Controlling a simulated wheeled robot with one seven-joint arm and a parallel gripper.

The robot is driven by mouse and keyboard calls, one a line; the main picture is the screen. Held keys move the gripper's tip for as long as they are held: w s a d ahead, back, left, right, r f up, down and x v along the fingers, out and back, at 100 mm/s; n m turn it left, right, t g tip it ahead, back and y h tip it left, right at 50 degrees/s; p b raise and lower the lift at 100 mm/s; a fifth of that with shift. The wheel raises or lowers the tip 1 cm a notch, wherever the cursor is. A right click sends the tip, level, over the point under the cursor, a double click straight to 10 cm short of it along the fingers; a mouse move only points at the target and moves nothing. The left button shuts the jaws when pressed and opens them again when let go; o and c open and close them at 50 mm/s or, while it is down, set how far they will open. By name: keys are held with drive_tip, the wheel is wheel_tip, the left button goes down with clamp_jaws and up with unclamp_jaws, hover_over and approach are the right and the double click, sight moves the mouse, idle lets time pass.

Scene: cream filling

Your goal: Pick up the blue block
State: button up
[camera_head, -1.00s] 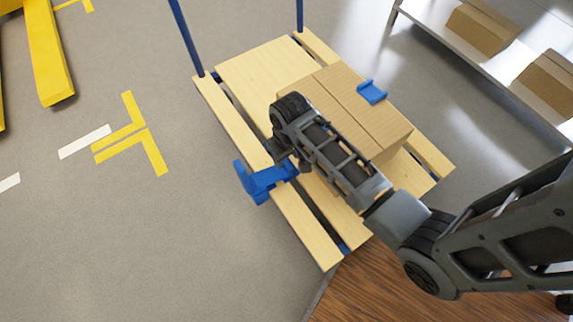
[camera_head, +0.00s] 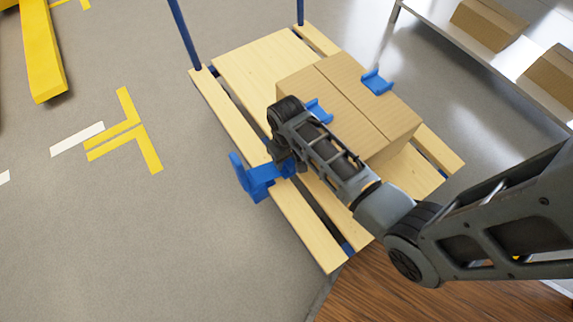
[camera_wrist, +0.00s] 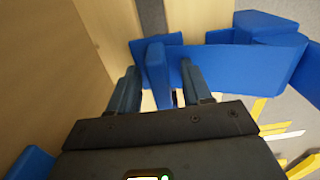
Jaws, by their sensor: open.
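A blue block-like piece (camera_head: 260,180) with an upturned end sits at the left edge of the wooden cart deck. My gripper (camera_head: 285,160) is beside its right end in the head view, its fingertips mostly hidden. In the wrist view, my open gripper (camera_wrist: 162,85) has one finger on each side of an upright blue part (camera_wrist: 155,72) of a wide blue piece (camera_wrist: 225,67). I cannot tell whether the fingers touch it. Two more blue pieces show at the cardboard box: one on its top far edge (camera_head: 377,81) and one partly behind my arm (camera_head: 319,111).
The cardboard box (camera_head: 345,90) stands on the cart deck (camera_head: 255,70), close beside my arm. Blue posts (camera_head: 186,35) rise at the cart's far end. A shelf (camera_head: 455,45) with boxes is at upper right. Grey floor on the left is clear apart from markings and a yellow object (camera_head: 43,55).

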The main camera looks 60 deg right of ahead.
drive_tip(key=shift+r, duration=0.1)
drive_tip(key=shift+c, duration=0.3)
clamp_jaws()
wheel_tip(320, 180, up, 26)
drive_tip(key=p, duration=1.5)
drive_tip(key=w+a+f+n+b, duration=0.2)
drive_tip(key=w+a+b, duration=0.2)
drive_tip(key=w+a, duration=0.45)
drive_tip(key=w+a+f+n+b, duration=0.1)
drive_tip(key=w+a+n+b, duration=0.3)
drive_tip(key=w, duration=0.8)
drive_tip(key=s+r+p, duration=0.5)
drive_tip(key=r+p, duration=0.3)
drive_tip(key=p, duration=0.2)
drive_tip(key=s+r+m+p, duration=0.1)
drive_tip(key=s+r+p, duration=0.3)
drive_tip(key=r+p, duration=0.4)
drive_tip(key=p, duration=0.3)
drive_tip(key=shift+s+a+r, duration=0.35)
drive_tip(key=shift+r, duration=0.05)
